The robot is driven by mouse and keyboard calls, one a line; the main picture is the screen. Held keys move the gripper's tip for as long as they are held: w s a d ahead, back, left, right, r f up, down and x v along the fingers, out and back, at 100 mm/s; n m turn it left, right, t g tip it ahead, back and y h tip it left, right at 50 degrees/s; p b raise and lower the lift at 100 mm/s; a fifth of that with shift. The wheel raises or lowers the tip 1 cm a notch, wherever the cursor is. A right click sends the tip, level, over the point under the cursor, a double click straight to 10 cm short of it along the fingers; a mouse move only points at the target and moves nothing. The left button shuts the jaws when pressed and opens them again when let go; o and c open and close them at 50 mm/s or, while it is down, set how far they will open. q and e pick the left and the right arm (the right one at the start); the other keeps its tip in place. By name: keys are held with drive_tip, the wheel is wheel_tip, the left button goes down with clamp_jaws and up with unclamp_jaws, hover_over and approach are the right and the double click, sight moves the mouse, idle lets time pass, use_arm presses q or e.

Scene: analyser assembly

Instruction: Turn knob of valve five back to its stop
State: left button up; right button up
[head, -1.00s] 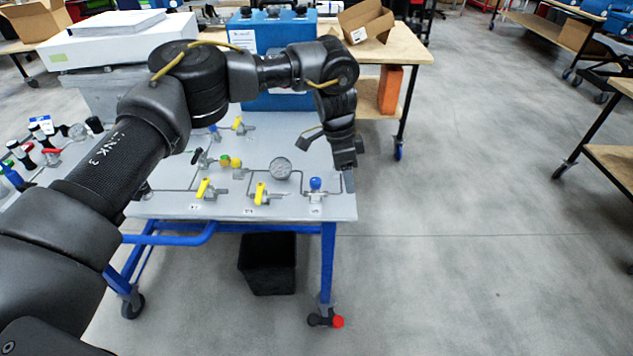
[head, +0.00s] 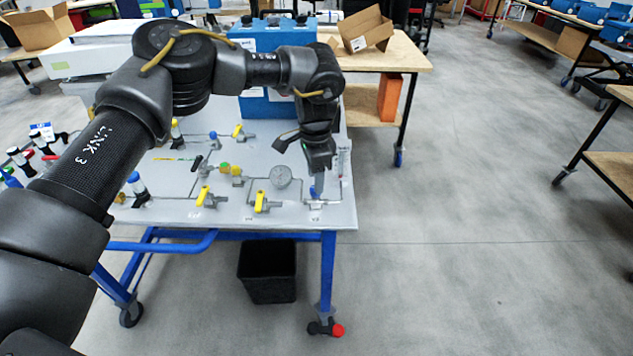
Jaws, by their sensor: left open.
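The grey panel (head: 165,212) on the blue-framed cart carries pipes, valves and a round gauge (head: 281,176). At its front right is the valve whose blue knob showed earlier; the knob is now almost wholly hidden behind my left gripper. Its small label (head: 315,218) is too small to read. My left gripper (head: 318,186) points down right at this valve, with its jaws open. I cannot tell whether the fingers touch the knob or are around it. My right gripper is not in view.
Two yellow-handled valves (head: 204,196) and (head: 262,201) stand left along the panel's front edge. A blue box (head: 262,104) stands behind the panel. A wooden table (head: 400,55) is at the back right. The floor right of the cart is clear.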

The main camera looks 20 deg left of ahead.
use_arm(q)
drive_tip(key=shift+f, duration=1.5)
drive_tip(key=shift+c, duration=0.2)
drive_tip(key=c, duration=1)
